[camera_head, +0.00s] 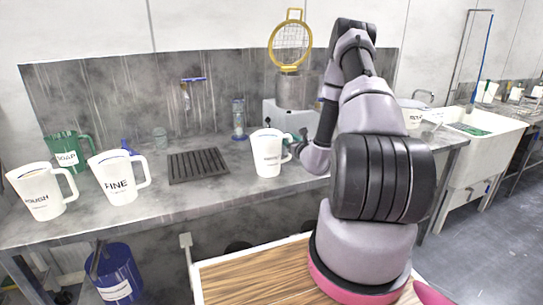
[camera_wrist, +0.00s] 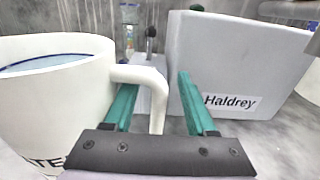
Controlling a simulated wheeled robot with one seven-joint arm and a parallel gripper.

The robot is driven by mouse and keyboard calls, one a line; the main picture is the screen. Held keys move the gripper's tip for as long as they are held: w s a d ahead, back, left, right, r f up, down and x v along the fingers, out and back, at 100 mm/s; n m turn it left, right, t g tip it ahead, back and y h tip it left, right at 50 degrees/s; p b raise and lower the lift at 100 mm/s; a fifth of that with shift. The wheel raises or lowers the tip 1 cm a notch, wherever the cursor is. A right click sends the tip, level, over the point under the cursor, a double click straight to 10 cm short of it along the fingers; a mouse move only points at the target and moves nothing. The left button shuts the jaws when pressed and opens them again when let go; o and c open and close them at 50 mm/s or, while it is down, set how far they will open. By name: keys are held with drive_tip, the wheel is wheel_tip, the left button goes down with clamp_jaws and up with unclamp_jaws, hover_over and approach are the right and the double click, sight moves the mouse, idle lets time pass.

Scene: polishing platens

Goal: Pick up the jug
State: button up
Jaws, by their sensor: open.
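A white jug (camera_head: 266,157) with dark lettering stands upright on the grey bench, just left of my gripper (camera_head: 298,138). In the wrist view the same jug (camera_wrist: 50,105) fills the left side, and its handle (camera_wrist: 150,85) reaches out to the right. My gripper (camera_wrist: 156,88) is open there, with one teal finger on each side of the handle's upright part. I cannot tell whether either finger touches it. The jug's lettering is partly cut off, and in the head view my arm hides part of the gripper.
White jugs marked ROUGH (camera_head: 40,195) and FINE (camera_head: 115,180) and a green SOAP jug (camera_head: 65,155) stand at left. A black rack (camera_head: 198,166) lies between. A grey Haldrey machine (camera_wrist: 235,65) stands close beyond my fingers. A sink (camera_head: 480,135) is at right.

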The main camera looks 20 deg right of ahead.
drive_tip(key=shift+w, duration=0.45)
drive_tip(key=shift+c, duration=0.4)
clamp_jaws()
drive_tip(key=shift+r, duration=0.1)
idle(0.6)
